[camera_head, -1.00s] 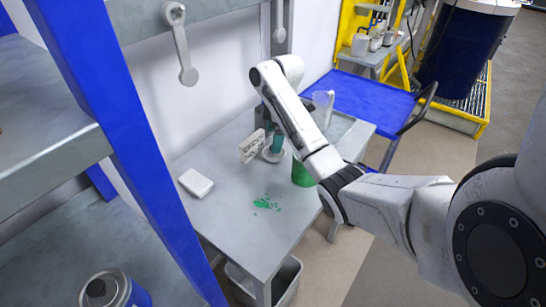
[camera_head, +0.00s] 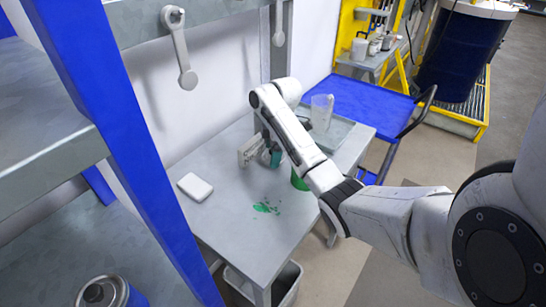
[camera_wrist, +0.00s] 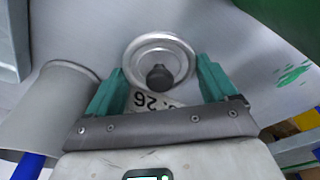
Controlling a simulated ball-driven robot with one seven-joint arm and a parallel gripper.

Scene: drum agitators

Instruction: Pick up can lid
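In the head view my gripper (camera_head: 270,157) is low over the table, and my arm and gripper hide most of the lid. A pale label with dark printed characters (camera_wrist: 150,100) shows below the knob in the wrist view.
A green container (camera_head: 298,181) stands right of my gripper, partly behind my arm. A clear beaker (camera_head: 321,111) stands at the table's back right. A white block (camera_head: 195,187) and green paint spots (camera_head: 266,207) are on the table. The table's front left is mostly clear.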

